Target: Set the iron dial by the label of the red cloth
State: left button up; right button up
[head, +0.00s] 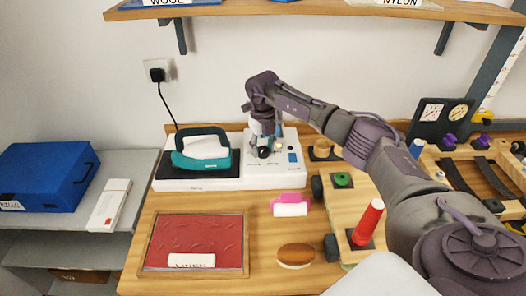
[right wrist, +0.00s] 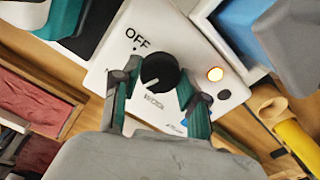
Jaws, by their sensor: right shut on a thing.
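The red cloth (head: 195,235) lies flat in a wooden frame at the front left of the bench. Its white label (head: 191,260) is at the front edge; its lettering is too small to read surely. The teal iron (head: 203,150) rests on the left of the white station (head: 290,170). My right gripper (head: 265,150) is over the station's right part. In the right wrist view its fingers are shut on the black dial (right wrist: 160,72). The dial's white mark points to the lower left, away from "OFF" and towards blurred lettering below. My left gripper is out of view.
A pink-and-white roller (head: 290,206), a brown oval brush (head: 295,255) and a red spool (head: 369,220) stand in front of the station. A blue box (head: 45,177) is on the left shelf.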

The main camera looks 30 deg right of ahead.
aim_at(263, 149)
jog(key=n+b, duration=0.2)
jog(key=n, duration=0.3)
jog(key=shift+n, duration=0.3)
jog(key=n+b, duration=0.2)
jog(key=n, duration=0.3)
jog(key=n+b, duration=0.1)
jog(key=n, duration=0.4)
jog(key=shift+w+n, duration=0.1)
jog(key=shift+n, duration=0.3)
jog(key=n, duration=0.5)
jog(key=shift+r+n+b, duration=0.1)
jog(key=shift+n+b, duration=0.2)
jog(key=shift+b, duration=0.1)
jog(key=o, duration=1.1)
jog(key=shift+o, duration=0.2)
notch_tip(263, 149, up, 12)
